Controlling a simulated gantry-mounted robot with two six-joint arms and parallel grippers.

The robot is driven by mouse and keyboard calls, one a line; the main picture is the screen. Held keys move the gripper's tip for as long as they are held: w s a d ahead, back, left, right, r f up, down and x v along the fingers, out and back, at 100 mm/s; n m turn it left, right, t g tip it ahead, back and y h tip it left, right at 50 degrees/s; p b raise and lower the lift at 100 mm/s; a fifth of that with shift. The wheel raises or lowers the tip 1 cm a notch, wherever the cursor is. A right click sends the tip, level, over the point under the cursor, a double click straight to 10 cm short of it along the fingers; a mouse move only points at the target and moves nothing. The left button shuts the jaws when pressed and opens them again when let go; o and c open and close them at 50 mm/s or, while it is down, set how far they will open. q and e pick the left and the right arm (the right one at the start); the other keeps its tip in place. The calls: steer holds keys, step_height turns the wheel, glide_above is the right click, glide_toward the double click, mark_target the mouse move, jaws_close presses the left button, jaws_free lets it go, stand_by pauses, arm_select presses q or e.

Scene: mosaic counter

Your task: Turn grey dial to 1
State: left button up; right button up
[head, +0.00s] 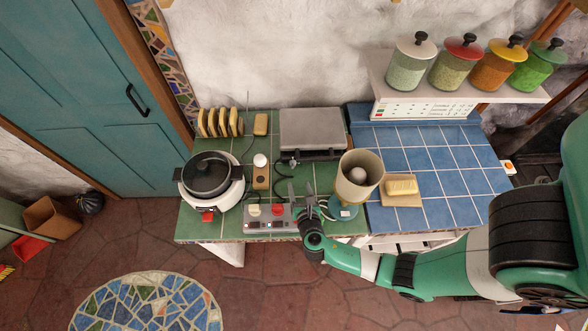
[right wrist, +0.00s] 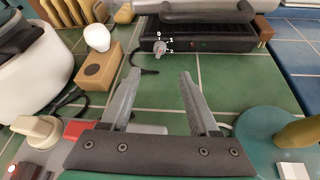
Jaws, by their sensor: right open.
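The grey dial (right wrist: 160,47) sits on the front face of a black grill (right wrist: 205,38) with a grey lid, between the white marks 0, 1 and 2. The dial's exact pointing is too small to tell. In the head view the grill (head: 313,130) stands at the back of the green tiles. My right gripper (head: 300,187) is open and empty over the green tiles in front of the grill. In the right wrist view its two fingers (right wrist: 158,76) point toward the dial, apart from it. My left gripper is not in view.
A grey control box (head: 262,218) with a cream knob and red button lies near the front edge. A white cooker (head: 212,198) stands left, a wooden block with white knob (head: 261,175) beside it. A beige container (head: 358,180) and butter board (head: 402,201) are right.

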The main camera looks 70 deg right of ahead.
mark_target(294, 173)
steer(key=w+d+f+b, duration=0.1)
steer(key=d+f+b, duration=0.1)
steer(key=b, duration=0.3)
steer(key=shift+w+f, duration=0.1)
steer(key=shift+w, duration=0.05)
steer(key=x, duration=0.2)
steer(key=b+x, duration=0.1)
steer(key=x, duration=0.2)
steer(key=r+x, duration=0.1)
steer(key=x, duration=0.2)
steer(key=shift+w+d, duration=0.2)
steer(key=shift+d, duration=0.1)
jaws_close()
